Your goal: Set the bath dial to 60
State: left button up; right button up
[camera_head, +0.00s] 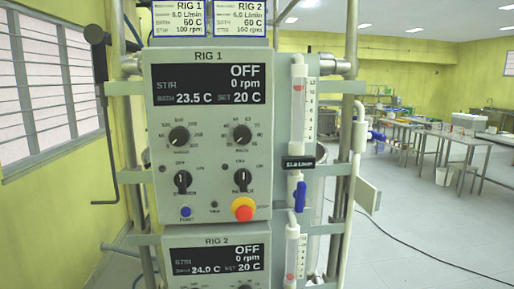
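The RIG 1 control panel (210,185) faces me, upright, with two black dials in its upper row. The right dial (241,135) has a scale of two-digit numbers around it and looks like the bath dial; its label is too small to read surely. The left dial (179,137) has a scale with larger numbers. The RIG 1 display (209,84) reads OFF, 0 rpm, bath 23.5 C and set 20 C. Neither of my grippers is in view.
Below are two switch knobs (183,181), a blue button (186,212) and a red emergency knob (243,209) with yellow surround. A flow meter (299,110) with blue valve (301,196) stands right. The RIG 2 panel (170,240) is underneath. Cards (180,19) hang above.

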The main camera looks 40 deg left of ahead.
aim_at(242, 134)
jog(key=u, duration=1.6)
